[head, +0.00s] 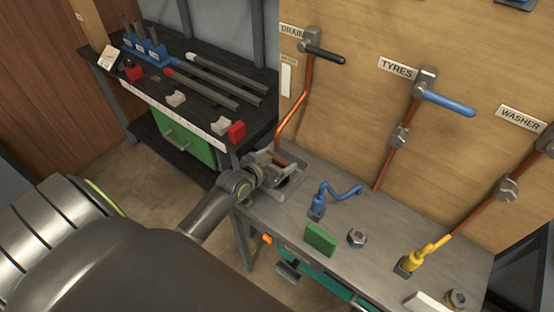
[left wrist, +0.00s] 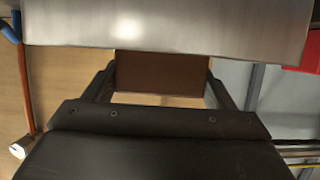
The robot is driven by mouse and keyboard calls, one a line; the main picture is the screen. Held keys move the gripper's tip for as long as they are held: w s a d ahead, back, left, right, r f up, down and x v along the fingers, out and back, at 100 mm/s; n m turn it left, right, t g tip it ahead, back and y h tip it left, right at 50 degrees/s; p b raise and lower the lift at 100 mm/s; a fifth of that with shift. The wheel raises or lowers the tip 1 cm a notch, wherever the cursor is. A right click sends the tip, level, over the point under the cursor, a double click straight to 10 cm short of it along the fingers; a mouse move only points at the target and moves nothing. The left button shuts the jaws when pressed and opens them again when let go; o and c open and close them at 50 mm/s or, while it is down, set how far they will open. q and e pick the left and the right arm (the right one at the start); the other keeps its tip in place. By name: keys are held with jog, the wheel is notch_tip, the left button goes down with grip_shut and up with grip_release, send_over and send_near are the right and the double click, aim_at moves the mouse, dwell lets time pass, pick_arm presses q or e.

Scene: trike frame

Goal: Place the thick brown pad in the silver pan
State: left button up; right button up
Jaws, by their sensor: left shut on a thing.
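My left gripper (head: 274,168) reaches in from the left over the far left end of the metal workbench. In the left wrist view, the thick brown pad (left wrist: 160,72) sits between its two fingers (left wrist: 160,88), and the gripper is shut on it. A broad brushed-metal surface covers the pad's upper edge there; I cannot tell what it is. In the head view, a square silver pan (head: 290,193) with a dark middle lies on the bench right under the gripper. The gripper hides part of it, and I cannot tell if the pad touches it. My right gripper is not in view.
The workbench (head: 395,262) carries a blue bent tap (head: 340,192), a green block (head: 321,239), a metal nut (head: 357,238) and a yellow tap (head: 425,252). Copper pipes run up the wooden board (head: 350,120) behind. A black shelf (head: 160,85) with rods stands to the left.

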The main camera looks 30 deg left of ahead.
pick_arm(q)
jog(key=o, duration=0.9)
jog(key=shift+o, duration=0.2)
jog(key=shift+r, duration=0.1)
jog(key=v, duration=1.2)
